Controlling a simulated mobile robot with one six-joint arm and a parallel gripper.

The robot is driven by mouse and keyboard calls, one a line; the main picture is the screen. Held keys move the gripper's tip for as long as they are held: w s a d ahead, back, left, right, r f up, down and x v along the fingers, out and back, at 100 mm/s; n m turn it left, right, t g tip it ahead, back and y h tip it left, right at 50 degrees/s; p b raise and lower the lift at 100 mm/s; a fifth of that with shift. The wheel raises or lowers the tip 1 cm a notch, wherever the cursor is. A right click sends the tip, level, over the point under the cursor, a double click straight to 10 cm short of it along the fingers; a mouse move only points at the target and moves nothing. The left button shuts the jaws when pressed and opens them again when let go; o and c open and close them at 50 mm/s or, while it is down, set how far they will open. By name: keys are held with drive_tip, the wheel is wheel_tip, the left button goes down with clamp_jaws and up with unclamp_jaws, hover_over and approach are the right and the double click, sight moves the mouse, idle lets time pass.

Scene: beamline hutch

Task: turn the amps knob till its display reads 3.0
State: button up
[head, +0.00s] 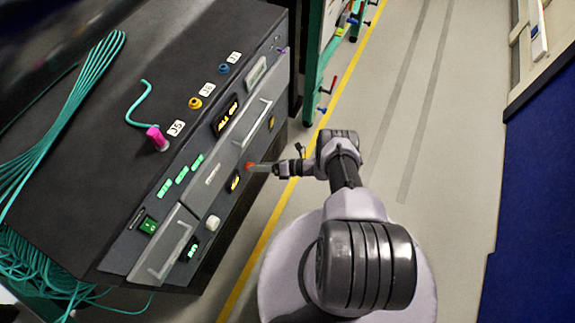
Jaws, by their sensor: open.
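The dark instrument panel's front face carries a red round knob (249,167) and a white knob (212,223) lower left of it. A small amber display (234,183) sits beside the red knob, and a small green display (192,248) sits near the white knob. Their digits and labels are too small to read, so I cannot tell which knob is marked amps. My gripper (260,168) is open, with its fingertips right at the red knob. I cannot tell whether they touch or surround it.
The panel also has a green switch (148,225), a larger amber display (226,115) and metal handles (172,252). A pink plug (156,138) with a teal cable stands on top. Teal cables (62,130) lie at left. The floor (440,150) at right is clear up to a blue panel (535,180).

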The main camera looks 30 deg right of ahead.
drive_tip(key=p+v, duration=0.1)
drive_tip(key=v, duration=1.4)
drive_tip(key=shift+d+p, duration=0.25)
drive_tip(key=shift+p, duration=0.15)
drive_tip(key=shift+s, duration=0.15)
